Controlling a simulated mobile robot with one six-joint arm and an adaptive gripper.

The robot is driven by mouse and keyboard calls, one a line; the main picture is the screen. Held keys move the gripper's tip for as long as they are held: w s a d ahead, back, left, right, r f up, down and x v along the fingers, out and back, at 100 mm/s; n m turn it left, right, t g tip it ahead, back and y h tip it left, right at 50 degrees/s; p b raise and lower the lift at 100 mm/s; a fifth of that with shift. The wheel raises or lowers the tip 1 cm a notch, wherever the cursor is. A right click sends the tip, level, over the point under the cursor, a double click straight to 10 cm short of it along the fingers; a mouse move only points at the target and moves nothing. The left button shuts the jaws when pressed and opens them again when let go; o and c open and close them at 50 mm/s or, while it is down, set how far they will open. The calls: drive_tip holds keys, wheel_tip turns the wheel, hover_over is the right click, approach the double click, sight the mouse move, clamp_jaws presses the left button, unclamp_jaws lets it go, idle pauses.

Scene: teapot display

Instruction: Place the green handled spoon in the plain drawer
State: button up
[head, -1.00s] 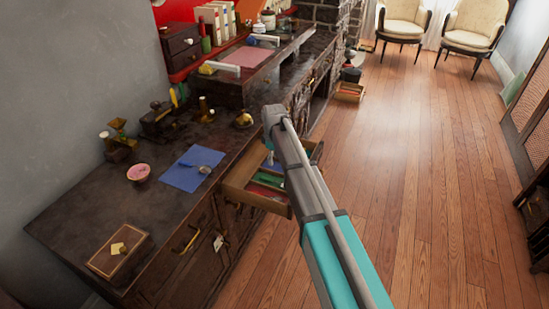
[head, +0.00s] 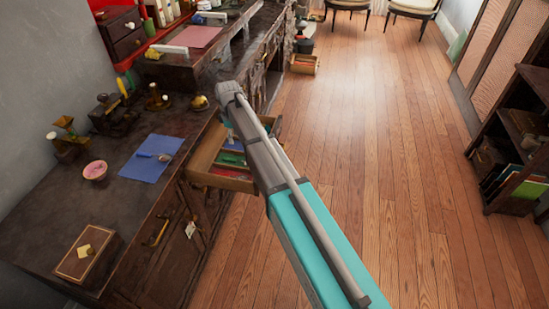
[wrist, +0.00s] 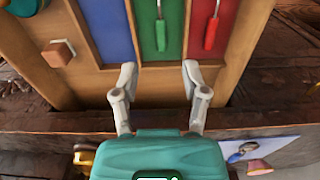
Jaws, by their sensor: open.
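In the wrist view, a utensil with a green handle (wrist: 161,36) lies in the green-lined compartment (wrist: 174,10) of an open wooden drawer; its far end is cut off, so I cannot confirm a spoon bowl. A red-handled utensil (wrist: 211,34) lies in the red compartment beside it. The blue compartment (wrist: 108,25) looks empty where visible. My gripper (wrist: 159,72) is open and empty, its fingertips near the end of the green compartment, apart from the handle. In the head view, my arm partly covers the open drawer (head: 226,182), and my gripper is hidden. I cannot tell which drawer is plain.
A small wooden cube (wrist: 58,53) is left of the blue compartment. The dark counter (head: 55,205) holds a blue sheet (head: 143,166) with a small object on it, a pink bowl (head: 95,170) and a box (head: 88,255). The floor to the right (head: 370,150) is clear; a bookshelf (head: 515,150) stands beyond.

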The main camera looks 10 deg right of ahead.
drive_tip(key=s+d+m, duration=1.4)
drive_tip(key=s+d, duration=0.9)
drive_tip(key=s, duration=0.2)
drive_tip(key=shift+s, duration=0.4)
